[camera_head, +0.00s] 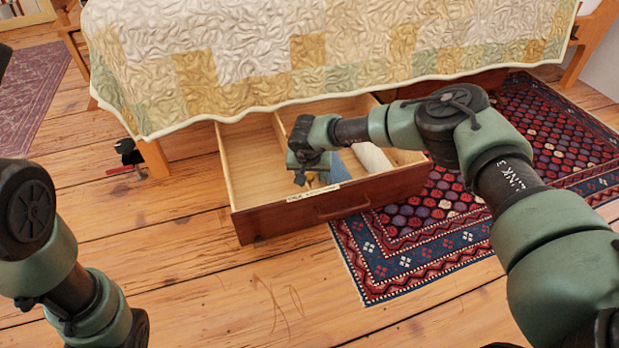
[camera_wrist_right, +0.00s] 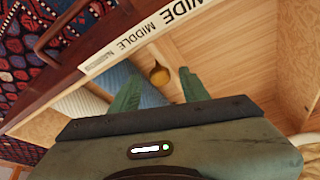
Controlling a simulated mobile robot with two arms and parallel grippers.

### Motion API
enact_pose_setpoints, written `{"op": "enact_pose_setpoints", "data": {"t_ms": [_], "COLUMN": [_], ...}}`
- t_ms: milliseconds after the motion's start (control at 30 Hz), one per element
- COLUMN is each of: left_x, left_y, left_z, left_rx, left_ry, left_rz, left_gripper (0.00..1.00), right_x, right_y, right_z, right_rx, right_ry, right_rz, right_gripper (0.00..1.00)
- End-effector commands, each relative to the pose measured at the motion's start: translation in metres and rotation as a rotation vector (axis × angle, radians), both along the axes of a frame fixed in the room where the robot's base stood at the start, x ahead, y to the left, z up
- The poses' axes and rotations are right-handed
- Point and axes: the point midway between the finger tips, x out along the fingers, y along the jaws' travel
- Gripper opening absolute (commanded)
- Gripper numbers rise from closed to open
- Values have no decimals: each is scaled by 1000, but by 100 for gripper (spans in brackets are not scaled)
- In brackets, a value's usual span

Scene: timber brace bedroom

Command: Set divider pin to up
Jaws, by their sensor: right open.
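The open drawer (camera_head: 275,215) sticks out from under the bed. In the right wrist view, a small golden-brown knob-like piece (camera_wrist_right: 160,74), apparently the divider pin, shows beside the labelled drawer front. I cannot tell whether it is up or down. My right gripper (camera_head: 309,181) is over the drawer, just behind its front. In the wrist view the right gripper (camera_wrist_right: 160,88) is open, its two green fingers on either side of the knob with gaps on both sides. In the head view the gripper largely hides this spot. My left arm shows at the left edge, without its gripper.
A label strip (camera_wrist_right: 150,36) reading "WIDE" and "MIDDLE" runs along the drawer front's top edge. Rolled pale cloth (camera_head: 371,158) lies in the drawer's right side; the left side (camera_head: 247,165) is bare. A quilt (camera_head: 330,45) hangs over the back. A patterned rug (camera_head: 440,215) lies right.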

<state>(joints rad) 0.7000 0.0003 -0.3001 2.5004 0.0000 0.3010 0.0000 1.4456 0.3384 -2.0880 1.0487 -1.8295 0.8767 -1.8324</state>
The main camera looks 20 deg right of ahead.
Motion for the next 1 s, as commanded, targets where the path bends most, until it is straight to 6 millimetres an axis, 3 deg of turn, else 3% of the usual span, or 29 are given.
{"op": "enact_pose_setpoints", "data": {"t_ms": [200, 367, 400, 1000], "left_x": [0, 0, 0, 0], "left_y": [0, 0, 0, 0], "left_z": [1, 1, 1, 0], "left_rx": [0, 0, 0, 1], "left_ry": [-1, -1, -1, -1], "left_rz": [0, 0, 0, 0], "left_gripper": [32, 32, 32, 32], "right_x": [0, 0, 0, -1], "right_y": [0, 0, 0, 0], "right_z": [0, 0, 0, -2], "right_rx": [0, 1, 1, -1], "right_ry": [0, 1, 1, 3], "right_rz": [-1, -1, -1, -1], "right_gripper": [46, 4, 0, 0]}}
